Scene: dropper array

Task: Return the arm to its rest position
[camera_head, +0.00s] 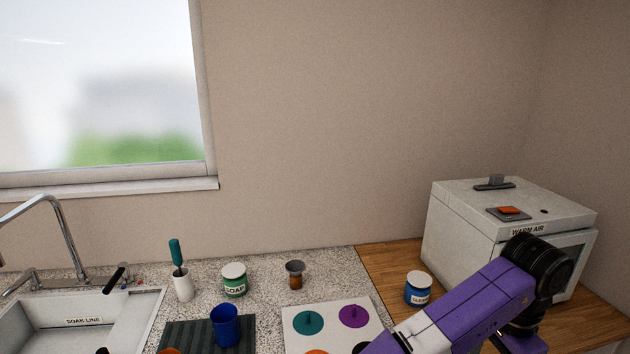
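My purple arm (465,308) comes up from the bottom edge and reaches right, in front of the warm air box. Its black joint (540,262) overlaps the box's front, and the arm bends down from there. My gripper is not visible, so I cannot tell whether it holds anything.
The white "WARM AIR" box (465,205) stands on the wooden counter (385,262) with a blue-labelled jar (419,288) beside it. Left are a board with coloured discs (331,320), small brown dropper bottle (295,275), soap jar (234,280), blue cup (226,326), brush holder (183,286) and sink (75,328).

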